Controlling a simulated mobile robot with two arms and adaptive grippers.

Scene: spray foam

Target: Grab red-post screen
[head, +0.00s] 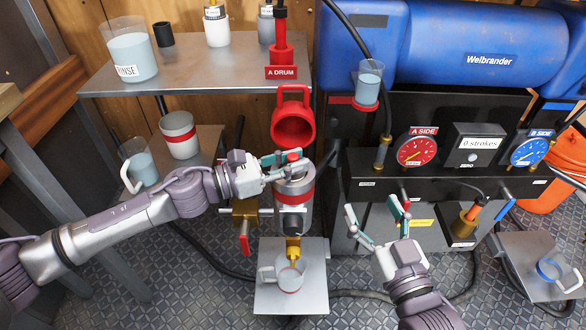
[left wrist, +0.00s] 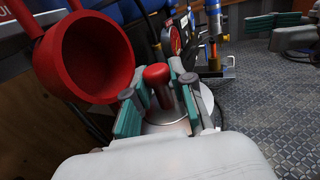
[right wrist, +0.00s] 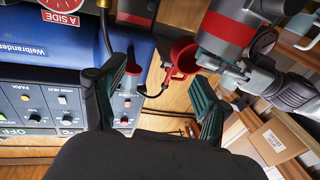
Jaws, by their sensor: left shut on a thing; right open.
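The red post of the screen (left wrist: 158,88) stands up between the fingers of my left gripper (left wrist: 157,95) in the left wrist view, and the fingers are shut on it. In the head view my left gripper (head: 283,163) is over the mouth of a metal canister (head: 294,198) with a red band, and the red post (head: 294,155) shows at the fingertips. The lower part of the screen is hidden, and I cannot tell whether it is seated in the canister. My right gripper (head: 378,222) is open and empty, right of the canister.
A red cup-shaped holder (head: 293,125) hangs just behind the left gripper. A white-and-red cup (head: 290,278) sits on a metal plate below the canister. The gauge panel (head: 440,157) and blue machine (head: 460,50) stand to the right. A rinse bucket (head: 130,55) stands on the shelf.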

